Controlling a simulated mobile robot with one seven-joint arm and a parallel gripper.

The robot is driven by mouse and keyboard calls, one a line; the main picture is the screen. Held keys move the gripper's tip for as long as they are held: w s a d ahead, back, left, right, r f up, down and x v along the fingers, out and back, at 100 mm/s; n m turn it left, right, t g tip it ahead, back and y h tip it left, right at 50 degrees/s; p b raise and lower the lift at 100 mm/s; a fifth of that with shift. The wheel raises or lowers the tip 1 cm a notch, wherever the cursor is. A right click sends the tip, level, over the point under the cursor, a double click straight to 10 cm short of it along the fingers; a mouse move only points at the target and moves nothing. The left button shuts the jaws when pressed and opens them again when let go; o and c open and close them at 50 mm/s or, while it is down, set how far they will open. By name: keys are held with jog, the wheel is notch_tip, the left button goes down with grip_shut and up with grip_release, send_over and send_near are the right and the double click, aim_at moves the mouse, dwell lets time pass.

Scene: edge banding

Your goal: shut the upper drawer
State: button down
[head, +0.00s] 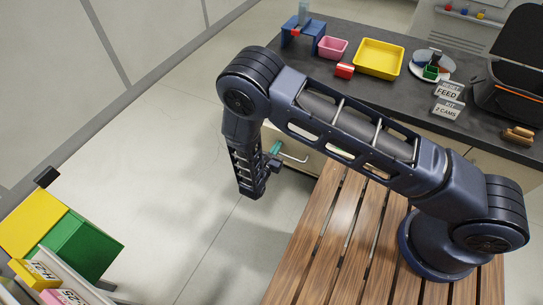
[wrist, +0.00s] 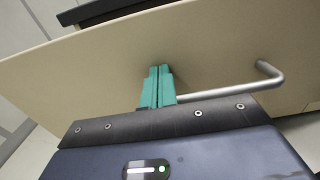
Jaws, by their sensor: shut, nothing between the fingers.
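The upper drawer's beige front (wrist: 225,45) fills much of the wrist view, and a little of it shows under the counter in the head view (head: 302,172). Its silver bar handle (wrist: 225,92) is right of my fingers; part of it also shows in the head view (head: 294,158). The front seems to stand out from the dark counter edge; how far I cannot tell. My gripper (wrist: 159,70) has its teal fingers shut together and empty, pointing at the front beside the handle. In the head view, my gripper (head: 275,149) is partly hidden by my arm. Contact is unclear.
A slatted wooden surface (head: 335,235) lies below my arm.

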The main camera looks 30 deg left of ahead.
jog(key=w, duration=2.9)
jog(key=shift+w+d+r, duration=0.1)
jog(key=shift+w+r, duration=0.05)
jog(key=shift+r, duration=0.05)
jog(key=s, duration=1.5)
jog(key=shift+f, duration=0.2)
